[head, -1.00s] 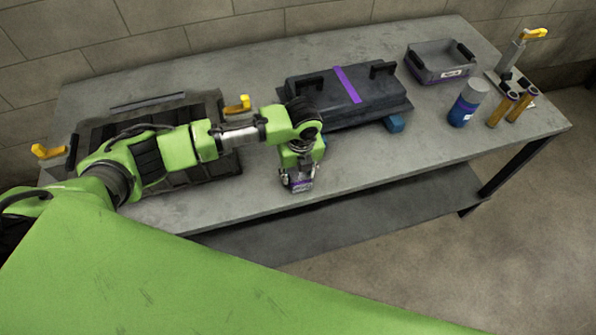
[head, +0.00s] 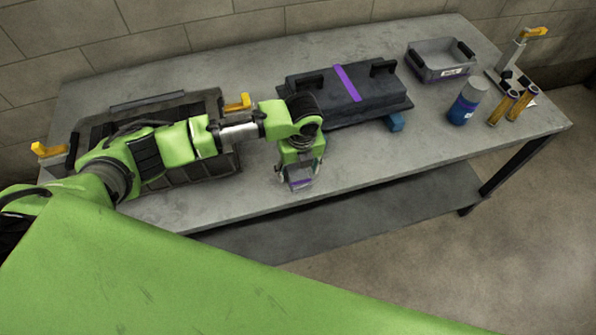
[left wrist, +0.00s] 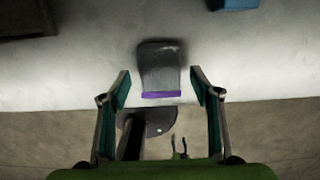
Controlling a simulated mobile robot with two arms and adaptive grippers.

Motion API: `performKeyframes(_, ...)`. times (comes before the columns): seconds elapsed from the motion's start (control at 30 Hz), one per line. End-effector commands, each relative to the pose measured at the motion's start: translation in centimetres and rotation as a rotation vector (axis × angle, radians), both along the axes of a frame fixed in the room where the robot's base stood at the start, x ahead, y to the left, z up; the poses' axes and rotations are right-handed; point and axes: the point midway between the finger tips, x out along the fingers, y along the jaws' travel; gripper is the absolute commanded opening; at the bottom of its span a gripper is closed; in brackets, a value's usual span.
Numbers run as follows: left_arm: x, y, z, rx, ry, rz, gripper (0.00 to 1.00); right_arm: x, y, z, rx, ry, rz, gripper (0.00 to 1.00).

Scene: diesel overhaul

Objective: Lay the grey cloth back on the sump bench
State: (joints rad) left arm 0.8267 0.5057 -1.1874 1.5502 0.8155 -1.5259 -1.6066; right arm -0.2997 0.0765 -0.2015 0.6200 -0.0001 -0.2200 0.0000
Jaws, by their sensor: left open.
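The grey cloth (left wrist: 160,65) has a purple band along its near end. In the left wrist view it lies on the sump bench (left wrist: 70,80), its banded end close to the front edge. My left gripper (left wrist: 160,82) is open, one finger to each side of the cloth, with gaps between. In the head view my left gripper (head: 298,184) points down over the front part of the bench (head: 225,202), and largely hides the cloth; some purple shows at its tips.
A dark lidded case with a purple strap (head: 345,90) stands behind, a blue block (head: 395,122) at its corner. A grey bin (head: 440,65), blue bottle (head: 467,103) and brass cylinders (head: 512,105) stand right.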

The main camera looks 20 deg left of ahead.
Motion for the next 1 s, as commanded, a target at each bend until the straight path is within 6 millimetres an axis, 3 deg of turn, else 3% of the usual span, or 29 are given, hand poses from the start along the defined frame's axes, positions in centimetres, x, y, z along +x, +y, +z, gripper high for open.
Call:
performKeyframes(0.3, -0.5, -0.5, 6.7, -0.002, -0.004, 0.000, 0.58, 0.0, -0.2, -1.1, -0.002, 0.000, 0.000, 0.40)
performKeyframes(0.5, -0.9, -0.7, 9.7, -0.001, -0.003, 0.001, 0.58, 0.0, -0.4, -1.4, -0.004, 0.000, 0.000, 0.40)
performKeyframes(1.0, -1.1, -0.7, 10.7, -0.001, 0.001, 0.001, 0.58, 0.0, -0.5, -1.4, -0.006, 0.000, -0.001, 0.40)
